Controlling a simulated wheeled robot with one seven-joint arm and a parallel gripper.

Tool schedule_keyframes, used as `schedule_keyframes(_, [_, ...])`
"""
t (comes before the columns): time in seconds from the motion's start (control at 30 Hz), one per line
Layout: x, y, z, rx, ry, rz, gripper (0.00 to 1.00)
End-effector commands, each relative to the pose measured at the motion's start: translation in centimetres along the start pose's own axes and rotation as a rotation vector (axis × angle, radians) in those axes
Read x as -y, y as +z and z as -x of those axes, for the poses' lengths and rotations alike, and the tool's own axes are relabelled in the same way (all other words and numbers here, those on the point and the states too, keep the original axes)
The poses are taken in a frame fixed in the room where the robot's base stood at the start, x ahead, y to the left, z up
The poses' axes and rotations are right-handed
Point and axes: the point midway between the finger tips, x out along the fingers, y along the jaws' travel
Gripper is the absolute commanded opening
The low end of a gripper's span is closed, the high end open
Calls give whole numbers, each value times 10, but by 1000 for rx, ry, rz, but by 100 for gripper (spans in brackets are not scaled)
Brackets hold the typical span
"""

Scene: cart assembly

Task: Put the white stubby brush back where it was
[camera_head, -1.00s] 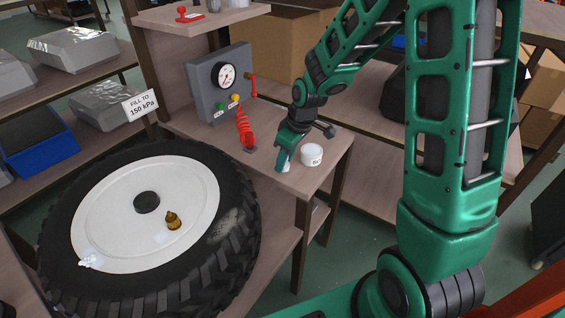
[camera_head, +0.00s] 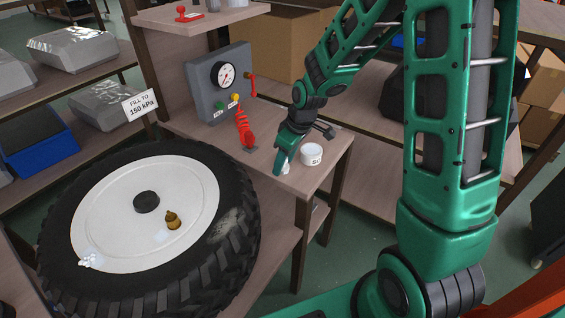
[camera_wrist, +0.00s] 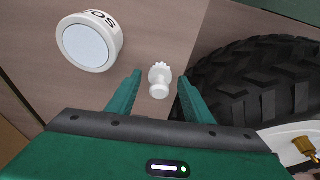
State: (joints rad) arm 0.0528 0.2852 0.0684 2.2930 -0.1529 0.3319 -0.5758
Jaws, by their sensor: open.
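The white stubby brush (camera_wrist: 159,80) stands on the wooden bench top (camera_wrist: 150,30), between the open fingers of my gripper (camera_wrist: 159,95) in the wrist view. The fingers are apart from it on both sides. In the head view, my gripper (camera_head: 280,165) is low over the bench top near its front edge, and a bit of the white brush (camera_head: 286,169) shows beside the fingers. A round white tub (camera_head: 311,154) with dark lettering stands just to the right; it also shows at upper left in the wrist view (camera_wrist: 88,42).
A large tyre (camera_head: 235,225) with a white disc and a brass-coloured piece (camera_head: 172,220) lies left of the bench. A grey gauge box (camera_head: 218,85) with a red coiled hose (camera_head: 244,128) stands behind my gripper. The bench's front edge is close.

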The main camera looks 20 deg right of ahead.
Motion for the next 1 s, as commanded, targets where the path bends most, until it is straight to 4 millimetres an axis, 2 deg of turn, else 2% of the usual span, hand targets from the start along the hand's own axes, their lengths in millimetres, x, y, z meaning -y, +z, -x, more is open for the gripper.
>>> schedule_keyframes(0.4, [-1,-2,72,-6,4,0,47])
schedule_keyframes(0.6, [0,-1,102,-3,3,0,47])
schedule_keyframes(0.8, [0,0,115,-2,1,0,47])
schedule_keyframes(1.0, [-1,3,118,2,4,-11,47])
